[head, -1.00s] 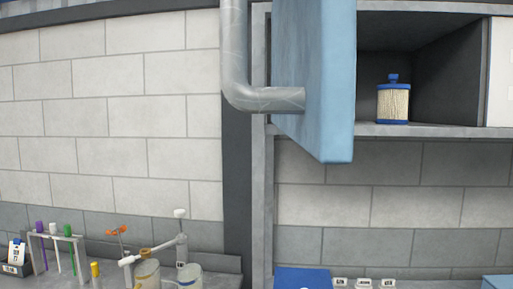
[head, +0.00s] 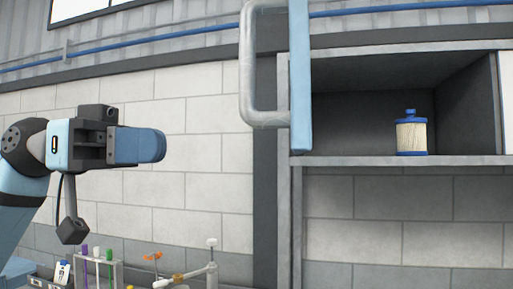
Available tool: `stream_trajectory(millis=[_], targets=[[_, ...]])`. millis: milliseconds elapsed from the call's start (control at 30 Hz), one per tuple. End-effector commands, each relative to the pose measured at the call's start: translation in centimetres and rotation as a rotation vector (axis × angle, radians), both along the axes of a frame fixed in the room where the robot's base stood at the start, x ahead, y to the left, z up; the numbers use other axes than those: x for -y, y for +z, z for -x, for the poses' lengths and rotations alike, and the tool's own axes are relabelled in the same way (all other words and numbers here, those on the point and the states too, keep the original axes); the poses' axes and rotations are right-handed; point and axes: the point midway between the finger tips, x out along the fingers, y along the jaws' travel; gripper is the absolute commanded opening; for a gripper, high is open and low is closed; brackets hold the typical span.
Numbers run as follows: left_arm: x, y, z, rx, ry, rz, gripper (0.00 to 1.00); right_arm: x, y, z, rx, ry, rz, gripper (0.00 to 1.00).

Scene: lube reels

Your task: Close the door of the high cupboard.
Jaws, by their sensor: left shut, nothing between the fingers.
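The high cupboard (head: 345,161) is at the upper right, its dark inside showing. Its blue door (head: 301,80) stands open, seen nearly edge-on at the cupboard's left side. A large grey bar handle (head: 247,70) is on the door's left face. My left gripper (head: 160,146) is shut and empty, to the left of the handle and a little lower in the picture, with a clear gap between. My right gripper is not in view.
A filter with blue caps (head: 411,135) stands inside the cupboard. Below left, a rack with coloured tubes (head: 97,262) and a jointed fitting (head: 197,272) stand low. A blue pipe (head: 180,35) runs along the wall above.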

Motion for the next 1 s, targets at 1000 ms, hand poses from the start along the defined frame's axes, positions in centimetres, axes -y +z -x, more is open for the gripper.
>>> stream_trajectory(millis=[1000], targets=[[13.6,0.3,3.3,0.005,-0.010,-0.003,0.00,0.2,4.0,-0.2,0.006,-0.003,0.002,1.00]])
